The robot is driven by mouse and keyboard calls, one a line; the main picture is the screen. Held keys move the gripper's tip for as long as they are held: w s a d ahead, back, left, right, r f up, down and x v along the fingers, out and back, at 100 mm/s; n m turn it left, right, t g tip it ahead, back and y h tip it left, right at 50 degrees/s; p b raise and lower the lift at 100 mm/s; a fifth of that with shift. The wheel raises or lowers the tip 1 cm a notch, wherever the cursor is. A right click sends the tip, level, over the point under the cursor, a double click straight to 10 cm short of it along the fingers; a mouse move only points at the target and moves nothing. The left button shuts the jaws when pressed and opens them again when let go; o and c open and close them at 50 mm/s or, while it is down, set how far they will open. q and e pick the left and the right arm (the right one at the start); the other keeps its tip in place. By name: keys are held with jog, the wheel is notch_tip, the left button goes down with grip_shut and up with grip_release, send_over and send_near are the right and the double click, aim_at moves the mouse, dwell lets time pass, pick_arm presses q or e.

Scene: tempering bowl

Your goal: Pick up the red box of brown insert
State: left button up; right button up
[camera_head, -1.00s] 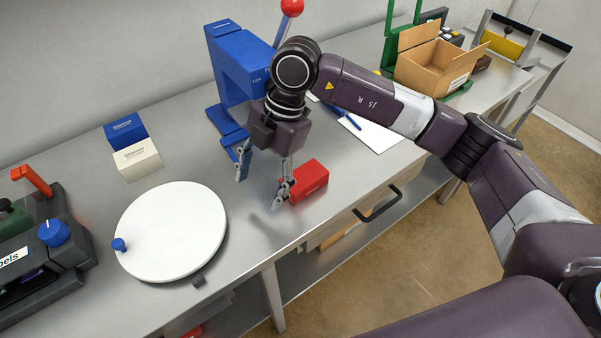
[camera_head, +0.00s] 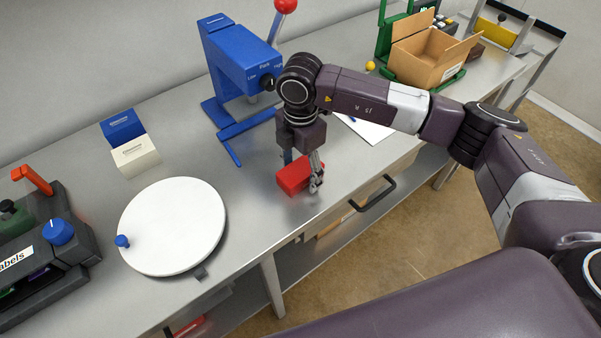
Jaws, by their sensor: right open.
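The red box (camera_head: 293,178) lies on the grey metal bench near its front edge, to the right of the white round turntable. My right gripper (camera_head: 303,172) points down over the red box. One finger shows at the box's front right side, and the other is mostly hidden behind the box. The jaws are open around the box, and I cannot tell whether a finger touches it. The box's label is not readable. My left gripper is out of view.
A white turntable (camera_head: 180,228) with a blue knob is at left. A white box (camera_head: 135,156) and a blue box (camera_head: 122,127) stand behind it. A blue press (camera_head: 236,62) stands behind my gripper. An open carton (camera_head: 432,55) is at the back right.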

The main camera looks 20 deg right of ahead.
jog(key=shift+c, duration=0.5)
jog(key=c, duration=1)
